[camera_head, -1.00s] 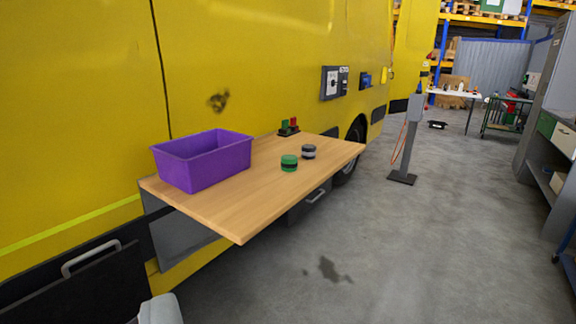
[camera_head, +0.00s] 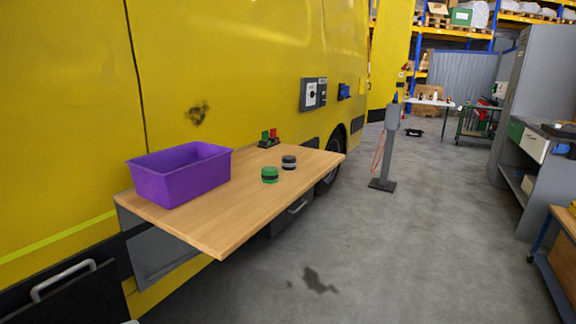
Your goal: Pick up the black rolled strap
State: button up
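A small round roll (camera_head: 289,162), dark with a light grey band, stands on the wooden fold-out table (camera_head: 225,225) on the side of the yellow vehicle. It looks like the black rolled strap. A similar roll in green with a dark band (camera_head: 269,175) stands just in front of it to the left, with a small gap between them. Both are clear of other things. My gripper's fingers do not show in this view, so nothing tells whether they are open or shut.
A purple open bin (camera_head: 180,173) stands on the table's left part. A small holder with green and red pieces (camera_head: 269,138) is at the back edge. A grey post (camera_head: 386,150) stands on the floor beyond. Grey shelving (camera_head: 525,150) is at right; the floor between is free.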

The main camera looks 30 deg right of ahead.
aim_at(289, 162)
jog(key=i+l+z, duration=0.4)
jog(key=i, duration=0.55)
jog(key=i+z, duration=0.4)
jog(key=i, duration=0.55)
